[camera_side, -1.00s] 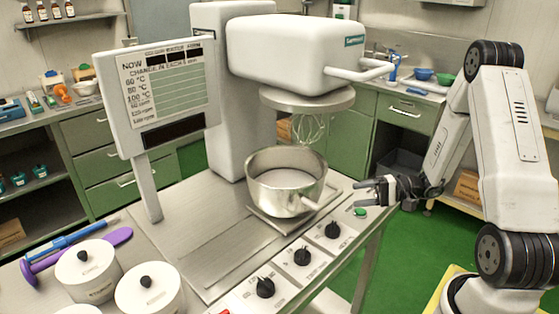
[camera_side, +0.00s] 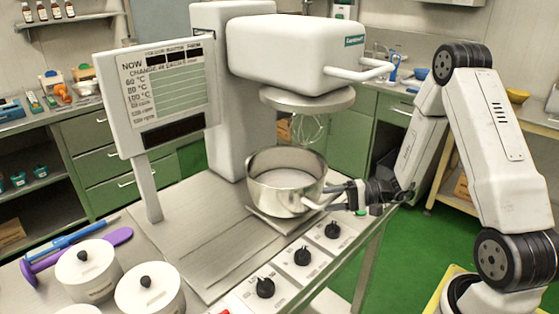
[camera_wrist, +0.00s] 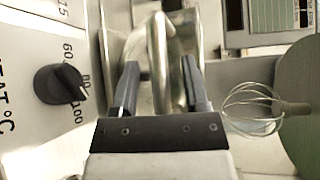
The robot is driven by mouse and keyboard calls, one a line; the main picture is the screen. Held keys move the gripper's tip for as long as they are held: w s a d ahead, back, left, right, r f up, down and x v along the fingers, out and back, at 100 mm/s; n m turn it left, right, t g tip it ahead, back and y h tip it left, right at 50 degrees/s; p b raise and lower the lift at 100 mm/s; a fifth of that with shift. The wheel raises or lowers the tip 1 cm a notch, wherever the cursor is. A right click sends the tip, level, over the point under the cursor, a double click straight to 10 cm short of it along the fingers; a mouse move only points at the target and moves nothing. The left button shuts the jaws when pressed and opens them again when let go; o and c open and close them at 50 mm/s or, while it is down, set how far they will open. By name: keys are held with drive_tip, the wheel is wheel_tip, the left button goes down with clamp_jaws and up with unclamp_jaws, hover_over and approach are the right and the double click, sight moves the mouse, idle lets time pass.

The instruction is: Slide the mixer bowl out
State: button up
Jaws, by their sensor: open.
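The steel mixer bowl (camera_side: 287,196) stands on its plate on the metal bench, under the raised white mixer head (camera_side: 290,52). The wire whisk (camera_side: 308,126) hangs from the head, above the bowl. My gripper (camera_side: 334,192) is at the bowl's right side, by its handle (camera_side: 318,203). In the wrist view, my open fingers (camera_wrist: 158,85) lie on either side of a shiny vertical metal bar, the handle (camera_wrist: 160,55), with the bowl wall behind. The whisk also shows at the right of that view (camera_wrist: 250,108). Whether a finger touches the handle I cannot tell.
Black knobs (camera_side: 302,256) line the bench's front edge, and one knob (camera_wrist: 60,84) is close on the left in the wrist view. White lidded pots (camera_side: 88,270) and a purple tool (camera_side: 112,240) are at front left. The bench left of the bowl is clear.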

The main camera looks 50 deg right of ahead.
clamp_jaws()
idle(1.5)
